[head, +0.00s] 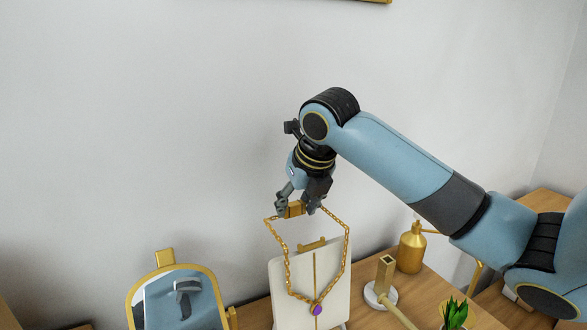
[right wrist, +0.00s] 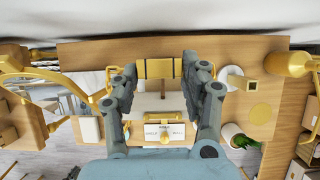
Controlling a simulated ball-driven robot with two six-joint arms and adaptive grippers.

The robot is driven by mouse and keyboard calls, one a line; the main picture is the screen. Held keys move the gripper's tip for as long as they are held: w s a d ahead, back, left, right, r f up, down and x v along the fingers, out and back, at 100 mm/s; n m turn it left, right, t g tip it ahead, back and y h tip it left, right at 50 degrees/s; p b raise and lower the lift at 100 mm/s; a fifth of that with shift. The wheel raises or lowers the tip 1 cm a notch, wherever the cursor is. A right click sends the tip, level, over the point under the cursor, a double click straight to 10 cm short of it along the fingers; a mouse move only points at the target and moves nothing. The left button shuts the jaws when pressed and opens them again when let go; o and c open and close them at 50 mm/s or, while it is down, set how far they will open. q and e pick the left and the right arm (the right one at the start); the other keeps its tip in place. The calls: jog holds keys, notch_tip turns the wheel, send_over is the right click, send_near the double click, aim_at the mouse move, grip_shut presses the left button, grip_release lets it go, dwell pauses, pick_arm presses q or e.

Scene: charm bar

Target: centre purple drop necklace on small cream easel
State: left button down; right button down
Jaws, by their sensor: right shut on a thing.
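The purple drop (head: 316,309) hangs at the bottom of a gold chain necklace (head: 287,268). The chain spreads into a wide loop from a gold holder piece (head: 293,209) at its top. My right gripper (head: 299,203) is shut on that gold piece above the easel; the piece also shows between the fingers in the right wrist view (right wrist: 160,68). The small cream easel (head: 337,283) stands below, with a gold peg at its top and a gold line down its middle. The drop appears in front of its lower middle; I cannot tell whether it touches. My left gripper is out of view.
A gold-framed mirror (head: 133,293) stands left of the easel. To the right are a white-based gold stand (head: 387,266), a gold bottle (head: 411,250) and a green plant (head: 455,313). A small lettered card (right wrist: 165,133) shows in the wrist view. The wall is close behind.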

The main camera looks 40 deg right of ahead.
jog(key=shift+f, duration=0.8)
jog(key=shift+f, duration=0.3)
jog(key=shift+f, duration=0.3)
jog(key=c, duration=0.6)
grip_release()
jog(key=shift+f, duration=0.1)
jog(key=shift+s, duration=0.1)
